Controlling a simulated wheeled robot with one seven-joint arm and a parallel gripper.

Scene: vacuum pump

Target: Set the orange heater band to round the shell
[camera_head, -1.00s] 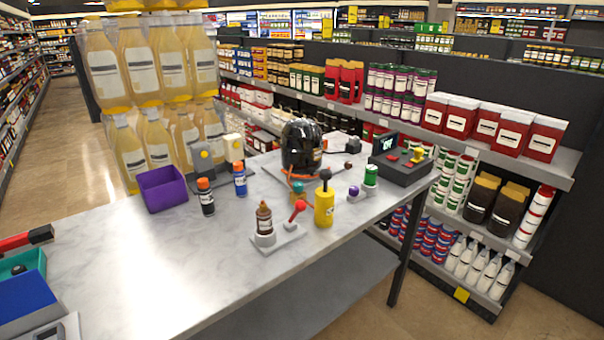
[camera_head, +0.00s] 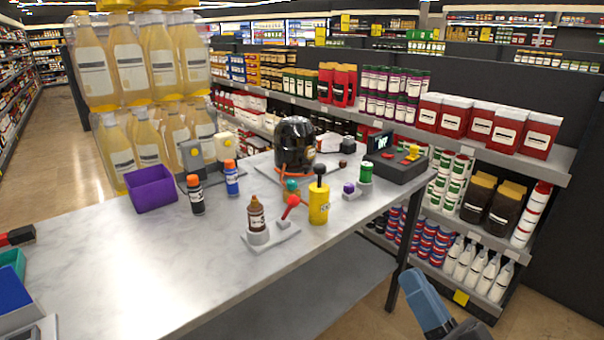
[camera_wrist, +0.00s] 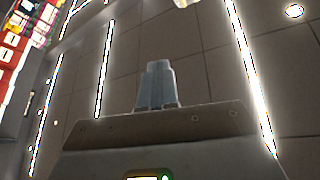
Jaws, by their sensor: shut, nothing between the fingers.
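The shell is a glossy black dome (camera_head: 296,145) standing upright on a pale plate at the far part of the table. The orange heater band (camera_head: 290,178) shows as a thin orange line low at the front of the shell; the rest is hidden, so I cannot tell whether it fully rings it. My gripper (camera_head: 413,279) is at the lower right in the head view, off the table's right edge and well away from the band. In the wrist view its blue-grey fingers (camera_wrist: 158,72) are together, with nothing between them.
Before the shell stand a yellow cylinder with a black knob (camera_head: 319,203), a red-knobbed lever (camera_head: 292,202) and a brown bottle (camera_head: 256,216). A purple bin (camera_head: 151,189) stands left, a dark control box (camera_head: 400,164) right.

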